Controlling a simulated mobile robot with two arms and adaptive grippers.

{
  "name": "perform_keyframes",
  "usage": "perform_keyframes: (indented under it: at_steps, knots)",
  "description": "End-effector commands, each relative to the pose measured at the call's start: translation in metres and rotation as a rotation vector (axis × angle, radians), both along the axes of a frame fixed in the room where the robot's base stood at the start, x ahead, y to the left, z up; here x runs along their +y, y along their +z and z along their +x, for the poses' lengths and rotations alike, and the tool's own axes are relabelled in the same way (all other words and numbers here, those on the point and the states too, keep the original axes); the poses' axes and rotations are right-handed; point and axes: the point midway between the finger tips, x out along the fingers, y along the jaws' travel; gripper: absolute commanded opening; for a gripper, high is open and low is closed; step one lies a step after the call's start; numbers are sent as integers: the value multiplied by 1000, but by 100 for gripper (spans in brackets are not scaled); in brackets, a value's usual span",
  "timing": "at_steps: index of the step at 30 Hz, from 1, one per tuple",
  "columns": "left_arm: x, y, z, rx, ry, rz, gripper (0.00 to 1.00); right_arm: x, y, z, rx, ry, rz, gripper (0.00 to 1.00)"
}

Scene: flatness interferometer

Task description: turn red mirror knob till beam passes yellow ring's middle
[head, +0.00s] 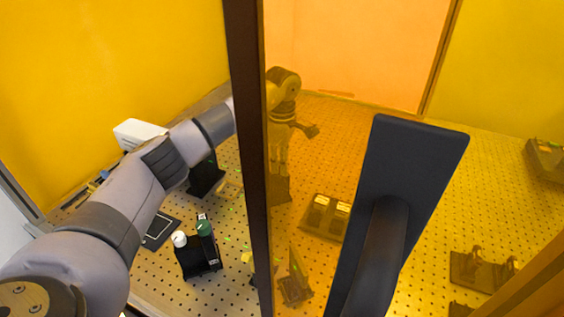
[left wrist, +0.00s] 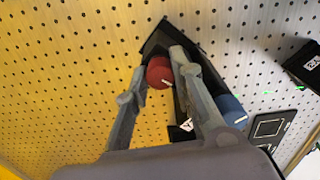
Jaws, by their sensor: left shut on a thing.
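In the left wrist view, the red knob (left wrist: 159,73) sits between the fingertips of my left gripper (left wrist: 164,66), which is shut on it. The knob is on a black mount (left wrist: 154,43) on the perforated table. A blue knob (left wrist: 232,109) of the same mount shows outside the right finger. In the head view, my left arm passes behind a dark post, and my left gripper (head: 279,166) points down behind the orange panel; its fingertips are unclear. A small yellow piece (head: 247,257) stands near the post; I cannot tell whether it is the ring. My right gripper is not in view.
A black mount (head: 200,262) with a white knob (head: 179,238) and a green knob (head: 205,229) stands at left front. Small green light spots (head: 225,238) dot the table. The dark post (head: 250,150) and a large dark panel (head: 405,170) block parts of the view.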

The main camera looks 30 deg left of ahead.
Motion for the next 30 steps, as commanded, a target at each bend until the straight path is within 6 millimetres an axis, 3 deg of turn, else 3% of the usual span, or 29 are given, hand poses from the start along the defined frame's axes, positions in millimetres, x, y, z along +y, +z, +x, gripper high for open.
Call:
perform_keyframes:
  at_steps: [2,3,11,22,26,30]
  knots:
    - [0,0,0,-1,1,0,0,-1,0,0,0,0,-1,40]
    - [0,0,0,-1,1,0,24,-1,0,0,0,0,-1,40]
    - [0,0,0,-1,1,0,42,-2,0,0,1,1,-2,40]
    - [0,4,0,-2,1,0,43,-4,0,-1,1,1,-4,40]
    - [0,21,1,-5,1,0,43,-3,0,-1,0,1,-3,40]
    - [0,51,2,-6,1,1,43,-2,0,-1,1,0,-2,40]
